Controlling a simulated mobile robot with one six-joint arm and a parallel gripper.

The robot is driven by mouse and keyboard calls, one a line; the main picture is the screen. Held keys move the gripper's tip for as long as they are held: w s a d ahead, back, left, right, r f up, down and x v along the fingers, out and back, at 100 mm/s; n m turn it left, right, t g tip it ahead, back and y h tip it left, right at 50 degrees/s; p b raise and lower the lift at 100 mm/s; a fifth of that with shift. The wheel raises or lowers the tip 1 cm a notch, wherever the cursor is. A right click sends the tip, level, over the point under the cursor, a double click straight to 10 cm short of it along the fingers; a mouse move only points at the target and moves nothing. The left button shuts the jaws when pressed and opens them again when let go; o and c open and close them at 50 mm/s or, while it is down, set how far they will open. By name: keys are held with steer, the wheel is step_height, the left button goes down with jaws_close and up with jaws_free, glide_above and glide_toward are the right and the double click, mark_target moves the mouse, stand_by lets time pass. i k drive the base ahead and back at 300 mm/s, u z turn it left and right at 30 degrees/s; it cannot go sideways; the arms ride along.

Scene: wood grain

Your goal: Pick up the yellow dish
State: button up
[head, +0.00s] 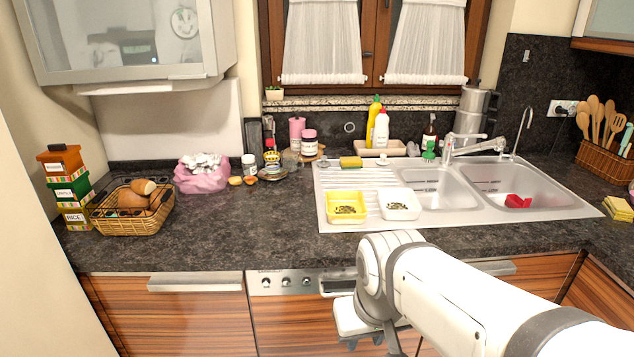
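The yellow dish (346,221) is a small square dish with something dark inside it. It sits on the ribbed drainboard of the steel sink, near the counter's front edge. A similar white dish (399,214) stands close beside it on the right. My arm reaches in from the lower right, and its end is low in front of the counter, below the yellow dish. My gripper (372,343) shows only partly at the bottom of the head view; its fingers are not clear enough to tell open from shut.
The double sink (480,190) is right of the dishes, with a red object (517,201) in its right basin. A sponge (351,162) lies behind the yellow dish. A wicker basket (130,222) and a pink bag (201,178) stand left.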

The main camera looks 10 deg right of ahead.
mark_target(343, 207)
steer(key=z, duration=0.1)
steer(key=i, duration=1.2)
steer(key=z, duration=0.2)
